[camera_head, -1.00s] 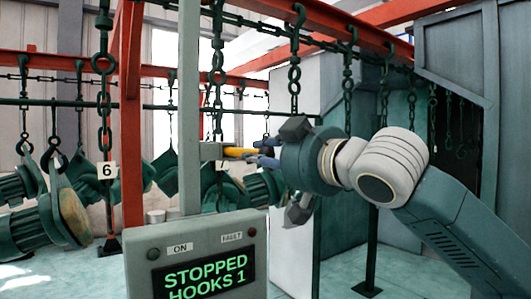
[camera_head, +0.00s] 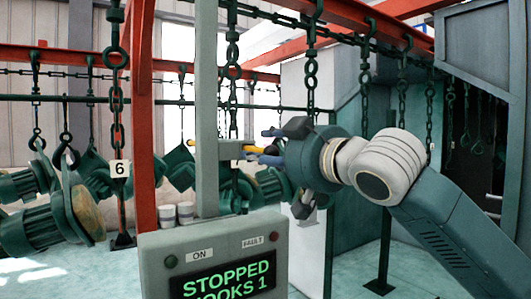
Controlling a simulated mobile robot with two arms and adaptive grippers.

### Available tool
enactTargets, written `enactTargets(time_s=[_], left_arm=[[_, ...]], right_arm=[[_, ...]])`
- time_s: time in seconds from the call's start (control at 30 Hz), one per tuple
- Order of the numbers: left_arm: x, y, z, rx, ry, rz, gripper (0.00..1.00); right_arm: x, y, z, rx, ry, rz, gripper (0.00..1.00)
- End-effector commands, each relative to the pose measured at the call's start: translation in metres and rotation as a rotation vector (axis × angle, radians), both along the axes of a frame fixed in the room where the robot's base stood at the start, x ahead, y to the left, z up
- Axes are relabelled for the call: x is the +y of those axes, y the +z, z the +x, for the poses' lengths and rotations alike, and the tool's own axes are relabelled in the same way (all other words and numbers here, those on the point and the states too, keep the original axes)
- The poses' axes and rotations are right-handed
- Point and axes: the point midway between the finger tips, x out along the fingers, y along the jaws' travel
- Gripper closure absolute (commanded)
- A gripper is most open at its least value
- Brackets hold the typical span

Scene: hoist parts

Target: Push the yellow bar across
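The yellow bar (camera_head: 250,149) passes through a grey block (camera_head: 231,150) on the upright grey post of the control box. A short yellow end shows left of the block, and a stub shows on its right. My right gripper (camera_head: 271,147) is at the right side of the block, level with the bar. Its blue-tipped fingers are apart, one above and one below the bar's line, and the bar does not appear gripped. Whether a finger touches the bar is unclear. My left gripper is out of view.
The control box (camera_head: 152,283) reads "STOPPED" and "HOOKS 1", with ON and FAULT labels. Chains and hooks hang from red beams above and around my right arm. Green motor-like parts (camera_head: 30,232) hang at the left. A red column (camera_head: 140,120) stands left of the post.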

Motion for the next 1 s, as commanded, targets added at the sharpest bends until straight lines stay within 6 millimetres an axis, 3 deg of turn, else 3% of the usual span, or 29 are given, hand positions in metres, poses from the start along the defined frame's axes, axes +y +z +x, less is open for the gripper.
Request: enactTargets(time_s=[0.17,0.37,0.8,1.0], left_arm=[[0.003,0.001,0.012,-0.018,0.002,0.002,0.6],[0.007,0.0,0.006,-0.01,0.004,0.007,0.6],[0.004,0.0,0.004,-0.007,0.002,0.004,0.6],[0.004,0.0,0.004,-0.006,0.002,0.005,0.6]], right_arm=[[0.0,-0.001,0.0,0.002,0.001,-0.001,0.57],[-0.005,-0.002,-0.007,0.002,0.001,-0.001,0.57],[-0.056,-0.001,-0.077,-0.001,-0.001,-0.002,0.57],[-0.069,-0.001,-0.094,0.001,0.0,-0.001,0.57]])
